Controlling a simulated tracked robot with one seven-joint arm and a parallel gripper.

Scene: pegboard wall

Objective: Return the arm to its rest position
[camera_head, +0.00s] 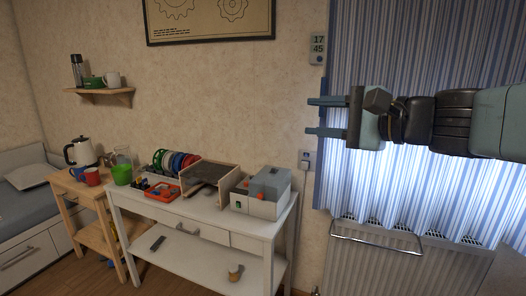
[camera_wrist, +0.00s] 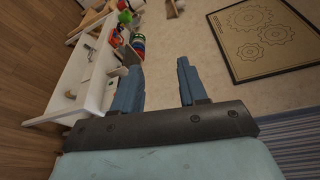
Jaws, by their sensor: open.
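My gripper (camera_head: 314,116) is at the right of the head view, raised high in front of the wall and the curtain. Its two blue-grey fingers point left and stand apart, with nothing between them. My arm runs from it to the right edge of the picture. In the wrist view my gripper (camera_wrist: 158,75) shows both fingers spread, with bare wall between and beyond them. It touches nothing that I can see.
A white table (camera_head: 185,208) below left holds spools (camera_head: 175,160), a red tray (camera_head: 161,192) and a grey box (camera_head: 264,188). A wooden side table (camera_head: 66,184) stands farther left. A radiator (camera_head: 375,262) and striped curtain (camera_head: 345,190) are behind my arm. A framed poster (camera_wrist: 265,40) hangs above.

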